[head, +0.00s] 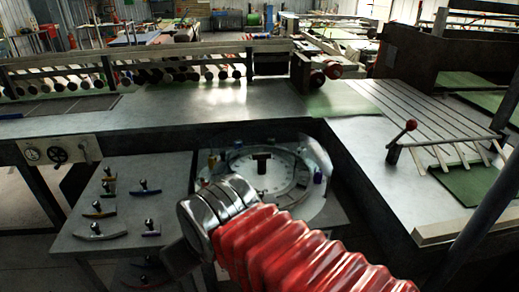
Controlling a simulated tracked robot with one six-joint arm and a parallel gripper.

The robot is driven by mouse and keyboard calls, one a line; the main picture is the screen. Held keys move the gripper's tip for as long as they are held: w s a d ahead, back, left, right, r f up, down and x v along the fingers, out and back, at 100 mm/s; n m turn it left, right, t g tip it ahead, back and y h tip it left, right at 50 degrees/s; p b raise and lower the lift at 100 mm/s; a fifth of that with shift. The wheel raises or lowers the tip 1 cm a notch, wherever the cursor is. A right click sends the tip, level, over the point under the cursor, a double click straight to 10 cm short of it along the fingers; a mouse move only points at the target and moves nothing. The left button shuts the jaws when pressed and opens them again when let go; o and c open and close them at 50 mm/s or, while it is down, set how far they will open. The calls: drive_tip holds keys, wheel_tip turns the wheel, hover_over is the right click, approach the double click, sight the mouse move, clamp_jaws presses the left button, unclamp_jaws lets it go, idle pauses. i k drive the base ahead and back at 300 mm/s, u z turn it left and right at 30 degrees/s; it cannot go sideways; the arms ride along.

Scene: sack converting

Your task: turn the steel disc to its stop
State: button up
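The steel disc (243,171) lies flat in a round fixture on a low table, at the middle of the head view. It has marks around its rim and a dark T-shaped piece (262,161) standing at its centre. My arm, in red bellows with a steel wrist, crosses in front and hides the disc's near left part. A dark block (180,257) beyond the wrist at the lower left seems to be my gripper. Its fingers cannot be made out, and it appears apart from the disc. The disc's stop cannot be singled out.
Several curved pieces with black knobs (144,187) lie on the grey side table (75,218) at left. A pale curved plate (317,155) stands at the disc's right. A red-knobbed lever (402,138) rises from the right bench. A long steel bench (220,100) runs behind.

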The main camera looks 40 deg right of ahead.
sight(277, 171)
drive_tip(key=k, duration=1.3)
drive_tip(key=z, duration=0.45)
drive_tip(key=i, duration=1.65)
drive_tip(key=u, duration=0.65)
